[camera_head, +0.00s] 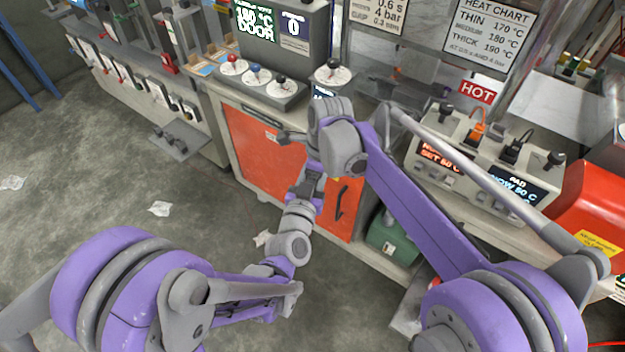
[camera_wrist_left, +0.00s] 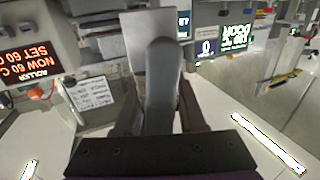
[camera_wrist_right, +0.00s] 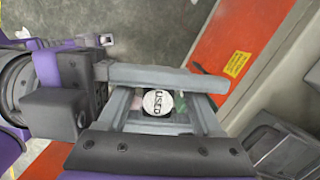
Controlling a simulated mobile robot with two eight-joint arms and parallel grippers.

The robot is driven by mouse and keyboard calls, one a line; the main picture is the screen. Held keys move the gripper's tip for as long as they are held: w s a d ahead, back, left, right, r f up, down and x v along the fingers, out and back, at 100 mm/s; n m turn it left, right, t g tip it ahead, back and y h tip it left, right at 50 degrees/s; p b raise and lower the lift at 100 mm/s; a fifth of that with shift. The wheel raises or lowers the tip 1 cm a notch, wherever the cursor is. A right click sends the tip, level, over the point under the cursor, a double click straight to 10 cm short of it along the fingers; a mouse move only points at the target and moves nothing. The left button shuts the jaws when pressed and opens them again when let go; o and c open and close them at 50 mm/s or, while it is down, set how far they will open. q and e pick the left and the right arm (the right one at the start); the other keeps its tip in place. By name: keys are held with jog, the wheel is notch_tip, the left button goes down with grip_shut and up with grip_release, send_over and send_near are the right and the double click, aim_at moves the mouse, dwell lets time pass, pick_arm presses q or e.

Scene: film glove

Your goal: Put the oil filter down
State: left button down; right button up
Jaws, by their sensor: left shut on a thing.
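My left gripper (camera_wrist_left: 162,118) is shut on a long grey thing (camera_wrist_left: 165,75) with a rounded end. It sticks out from between the dark fingers. From its shape alone I cannot tell whether it is the oil filter. My right gripper (camera_wrist_right: 165,103) has its grey fingers apart. A round white disc marked USED (camera_wrist_right: 158,103) shows between them, with gaps on both sides. I cannot tell what the disc belongs to. In the head view my arms overlap in front of the machine, so I cannot make out the fingertips or a filter there.
An orange-red cabinet door (camera_head: 262,150) faces me below a counter with several knobs (camera_head: 281,86). A control box with displays (camera_head: 470,165) and a red machine (camera_head: 590,200) stand at the right. A green box (camera_head: 392,238) sits low. The floor (camera_head: 90,180) at the left is mostly clear.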

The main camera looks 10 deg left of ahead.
grip_shut()
pick_arm(q)
jog(key=shift+c, duration=2.1)
grip_release()
jog(key=s+f+m+g+h, duration=0.2)
jog(key=s+g+h, duration=0.15)
jog(key=s, duration=0.85)
jog(key=s+a+f+n+g+y, duration=0.3)
jog(key=s+a+f+g+y, duration=0.1)
jog(key=s+a+g, duration=0.5)
jog(key=s+a+y, duration=0.1)
jog(key=s, duration=0.1)
jog(key=shift+s, duration=0.35)
